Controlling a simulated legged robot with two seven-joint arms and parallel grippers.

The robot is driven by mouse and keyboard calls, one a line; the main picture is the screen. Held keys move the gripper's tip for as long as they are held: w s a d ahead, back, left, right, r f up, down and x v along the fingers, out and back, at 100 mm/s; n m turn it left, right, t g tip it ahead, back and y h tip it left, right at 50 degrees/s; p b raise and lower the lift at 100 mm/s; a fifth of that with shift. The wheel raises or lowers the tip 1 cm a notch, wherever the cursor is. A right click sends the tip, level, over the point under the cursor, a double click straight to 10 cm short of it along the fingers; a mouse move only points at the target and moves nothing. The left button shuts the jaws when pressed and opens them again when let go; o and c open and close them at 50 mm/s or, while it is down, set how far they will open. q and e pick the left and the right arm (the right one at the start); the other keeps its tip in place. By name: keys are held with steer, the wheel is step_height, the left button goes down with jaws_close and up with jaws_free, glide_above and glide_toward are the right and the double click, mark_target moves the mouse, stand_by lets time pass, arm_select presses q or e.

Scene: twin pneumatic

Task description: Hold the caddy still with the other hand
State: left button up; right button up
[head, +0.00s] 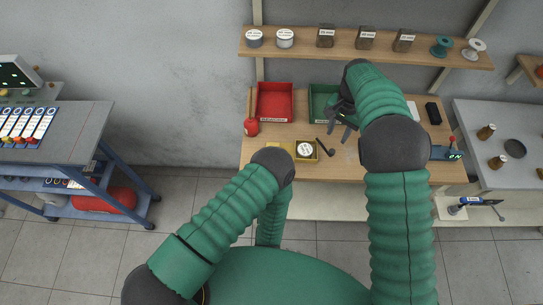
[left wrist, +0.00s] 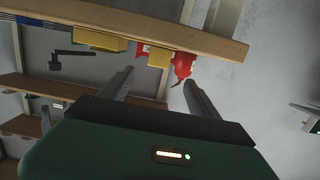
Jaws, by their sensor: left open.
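The caddy appears to be the small yellow box (head: 314,158) at the table's front edge, holding a can with a white lid (head: 305,149). In the left wrist view a yellow box (left wrist: 100,40) shows beyond the table edge. My left gripper (left wrist: 155,88) is open and empty, short of that edge and apart from the box. In the head view my left forearm hides it. My right gripper (head: 340,130) looks open, its dark fingers spread over the table in front of the green bin (head: 319,99), right of and behind the caddy.
A black bent tool (head: 326,149) lies right of the caddy. A red bottle (head: 251,127) and red bin (head: 275,102) stand to the left. Another yellow piece (left wrist: 159,56) is beside the bottle. The wooden table edge (left wrist: 200,38) lies ahead of my left fingers.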

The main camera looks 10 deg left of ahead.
mark_target(291, 150)
arm_select(q)
steer(key=x, duration=1.1)
steer(key=shift+w+d, duration=0.15)
steer(key=shift+d, duration=0.1)
steer(key=shift+w+a, duration=0.15)
steer(key=shift+w, duration=0.45)
steer(key=shift+a, duration=0.15)
arm_select(e)
steer(key=shift+d, duration=0.1)
arm_select(q)
steer(key=shift+c, duration=0.2)
